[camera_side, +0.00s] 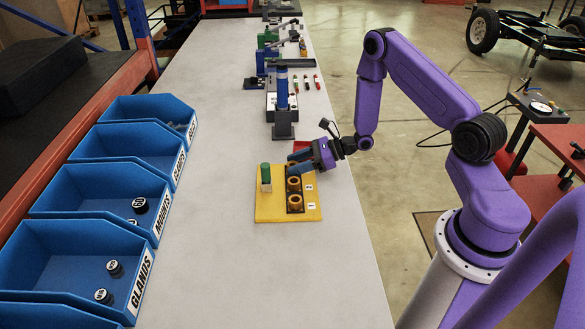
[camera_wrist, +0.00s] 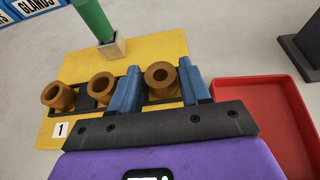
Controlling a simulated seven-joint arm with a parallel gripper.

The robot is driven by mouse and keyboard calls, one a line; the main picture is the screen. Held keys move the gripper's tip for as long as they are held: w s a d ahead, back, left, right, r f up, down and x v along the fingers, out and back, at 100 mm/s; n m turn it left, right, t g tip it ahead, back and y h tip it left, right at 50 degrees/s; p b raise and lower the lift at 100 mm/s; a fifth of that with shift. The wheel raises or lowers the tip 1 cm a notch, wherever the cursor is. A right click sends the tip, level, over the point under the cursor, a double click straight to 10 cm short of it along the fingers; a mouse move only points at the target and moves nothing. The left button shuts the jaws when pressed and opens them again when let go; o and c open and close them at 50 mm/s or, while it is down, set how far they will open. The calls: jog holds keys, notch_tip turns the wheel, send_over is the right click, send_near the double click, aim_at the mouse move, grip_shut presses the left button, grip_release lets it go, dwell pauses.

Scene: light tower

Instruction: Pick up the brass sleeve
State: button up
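Several brass sleeves stand in a row in a dark holder on a yellow board (camera_side: 270,208). In the wrist view, one brass sleeve (camera_wrist: 161,82) is between the two blue fingers of my gripper (camera_wrist: 160,88); two more, a middle sleeve (camera_wrist: 101,86) and a left sleeve (camera_wrist: 59,97), lie left of the fingers. My gripper looks open, with a finger on each side of the sleeve; whether they touch it is unclear. In the side view my gripper (camera_side: 300,164) is low at the far end of the row and partly hides that sleeve. The near sleeve (camera_side: 295,203) shows clearly.
A green cylinder (camera_side: 265,172) stands in a square block beside the row. A red tray (camera_wrist: 265,100) is right of the fingers. A dark stand with a blue column (camera_side: 282,92) is further back. Blue bins (camera_side: 100,237) line the left; the table between is clear.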

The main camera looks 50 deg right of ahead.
jog(key=c, duration=0.7)
jog(key=shift+r, duration=0.15)
